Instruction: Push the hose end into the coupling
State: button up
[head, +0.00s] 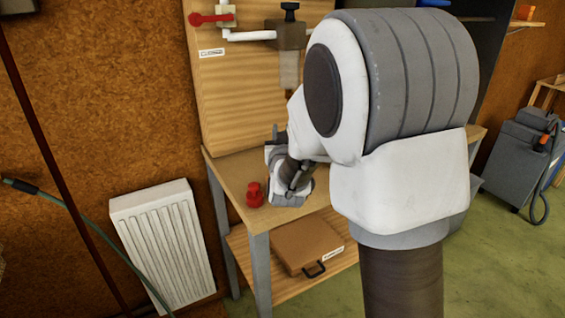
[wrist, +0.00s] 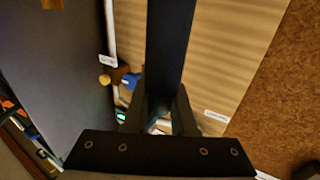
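My gripper (head: 290,197) is low over the workbench in the head view, mostly hidden behind my own arm. In the wrist view its two fingers (wrist: 165,100) reach up from the black bar at the bottom. A dark upright strip lies behind or between them, and I cannot tell whether anything is held. I cannot tell whether this is the task's hose. I cannot make out the coupling for certain.
The workbench (head: 229,171) has a wooden backboard (head: 238,100) with a red-handled valve (head: 210,18) and a block with a black knob (head: 291,33). A red object (head: 255,195) stands at the bench's left. A brown case (head: 306,246) lies below. A radiator (head: 163,240) stands left, a grey machine (head: 513,160) right.

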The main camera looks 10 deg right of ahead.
grip_shut()
dwell(0.7)
dwell(0.5)
